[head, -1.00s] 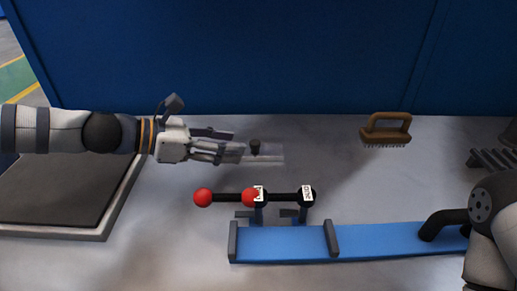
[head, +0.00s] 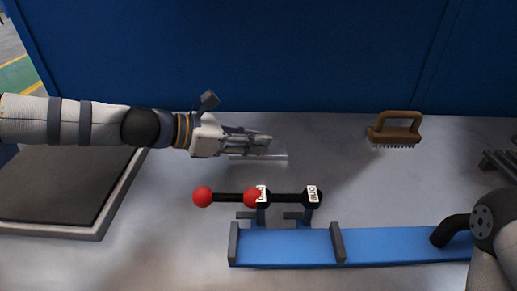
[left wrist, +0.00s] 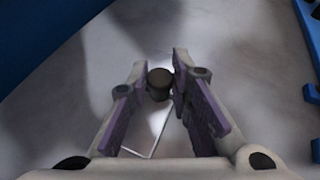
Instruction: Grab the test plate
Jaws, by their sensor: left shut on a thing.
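The test plate (head: 262,157) is a thin clear plate on or just above the grey table, right of centre-left in the head view. Its dark round knob (left wrist: 159,84) shows in the left wrist view, between the fingertips. My left gripper (head: 268,141) reaches in from the left, over the plate, and is shut on the knob. In the left wrist view the clear plate (left wrist: 150,130) extends back between the fingers. In the head view the fingers hide the knob. I cannot tell if the plate is lifted.
Two red-knobbed toggle clamps (head: 228,197) stand on a blue fixture (head: 290,246) in front of the plate. A brown-handled brush (head: 395,128) lies to the right. A dark-topped tray (head: 60,190) is at left. A blue wall (head: 270,55) closes the back.

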